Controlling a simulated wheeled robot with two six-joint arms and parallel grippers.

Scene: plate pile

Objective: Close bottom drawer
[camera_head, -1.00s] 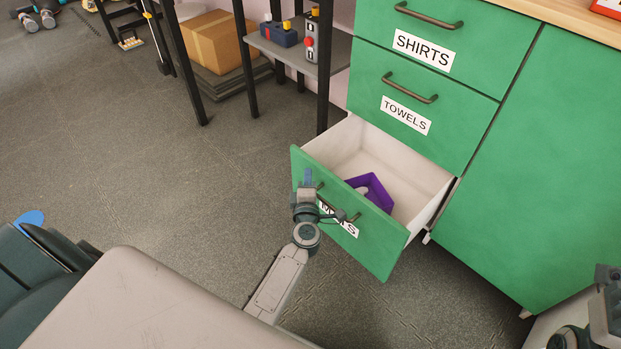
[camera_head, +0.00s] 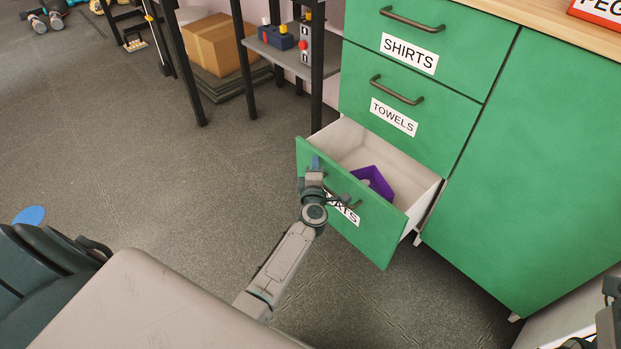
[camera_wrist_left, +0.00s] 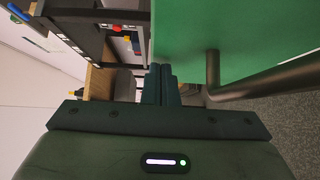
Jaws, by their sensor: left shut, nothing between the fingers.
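The bottom drawer (camera_head: 372,232) is green with a label partly hidden by my arm. It stands open, pulled out from the green cabinet below the TOWELS drawer (camera_head: 430,119). A purple thing (camera_head: 376,181) lies inside it. My left gripper (camera_head: 314,166) is at the upper left part of the drawer front, near the left end of its handle. In the left wrist view the shut, empty fingers (camera_wrist_left: 161,84) are beside the green front, with the dark handle (camera_wrist_left: 270,80) to the right. Whether they touch the front I cannot tell. At the lower right edge, part of my right arm shows, not its fingertips.
The SHIRTS drawer (camera_head: 420,35) and TOWELS drawer are closed. The floor (camera_head: 130,170) left of the drawer is clear.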

